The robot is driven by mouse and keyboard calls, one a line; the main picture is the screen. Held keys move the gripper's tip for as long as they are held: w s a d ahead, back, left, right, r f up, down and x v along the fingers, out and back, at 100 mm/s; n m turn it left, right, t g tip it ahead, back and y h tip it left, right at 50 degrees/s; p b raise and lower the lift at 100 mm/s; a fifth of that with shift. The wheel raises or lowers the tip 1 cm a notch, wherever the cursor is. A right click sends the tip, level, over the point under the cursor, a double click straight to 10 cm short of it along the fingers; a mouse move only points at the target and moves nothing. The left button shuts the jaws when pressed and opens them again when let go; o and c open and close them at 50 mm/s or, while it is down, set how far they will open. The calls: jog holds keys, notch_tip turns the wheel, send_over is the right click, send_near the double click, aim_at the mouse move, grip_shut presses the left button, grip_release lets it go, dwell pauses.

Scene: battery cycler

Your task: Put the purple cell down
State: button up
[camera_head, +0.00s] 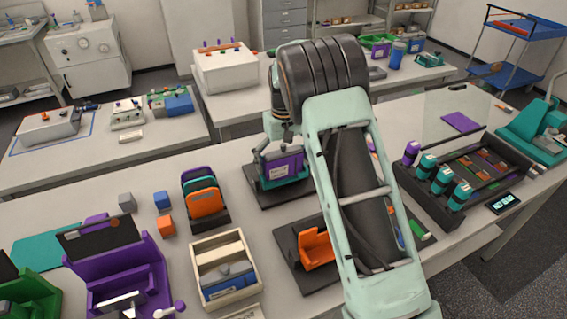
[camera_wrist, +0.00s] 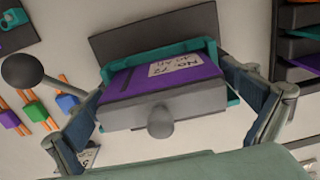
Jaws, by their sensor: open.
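The purple cell (camera_wrist: 175,76) has a white label and sits in a teal cradle (camera_wrist: 113,72) in the wrist view. A grey block with a round knob (camera_wrist: 160,118) is at its near end. In the head view the purple cell (camera_head: 284,167) stands in the teal cradle (camera_head: 272,183) on a dark base. My gripper (camera_wrist: 168,108) is open, with one finger on each side of the cell and cradle. A gap shows on the right; contact on the left cannot be told. My arm hides part of the bench in the head view.
An orange cradle (camera_head: 316,248) stands nearer on a dark base. A rack (camera_head: 202,197) of upright cells and a wooden box (camera_head: 225,250) are to the left. A dark tray (camera_head: 440,212) with teal and purple cells is to the right.

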notch_tip(320, 180, up, 12)
jog(key=shift+r+b, duration=0.1)
jog(key=shift+b, duration=0.4)
dwell(1.5)
